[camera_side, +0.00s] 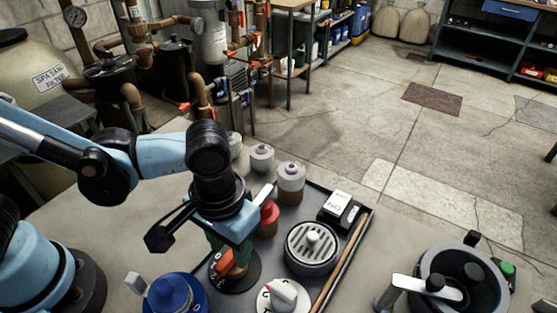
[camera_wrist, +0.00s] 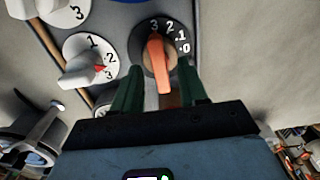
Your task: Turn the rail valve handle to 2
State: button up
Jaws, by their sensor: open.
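An orange valve handle (camera_wrist: 157,62) sits on a round black dial marked 3, 2, 1 and 0 in the wrist view. Its upper end lies nearest the 3. In the side view the orange handle (camera_side: 236,263) shows on its black dial (camera_side: 243,278), partly hidden by my gripper. My gripper (camera_wrist: 161,72) is open, with its two green fingers on either side of the lower part of the handle. I cannot tell whether they touch it. In the side view my gripper (camera_side: 222,250) points down over the dial.
A white dial with a grey handle (camera_wrist: 80,79) stands close beside the black dial; a white dial (camera_side: 283,296) also shows in the side view. A blue-based knob (camera_side: 174,295), round slotted cap (camera_side: 312,248), red bottle (camera_side: 267,218) and amber bottle (camera_side: 291,183) stand close by.

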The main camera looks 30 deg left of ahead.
jog(key=shift+f, duration=0.55)
grip_shut()
jog(key=shift+m, duration=2.8)
grip_release()
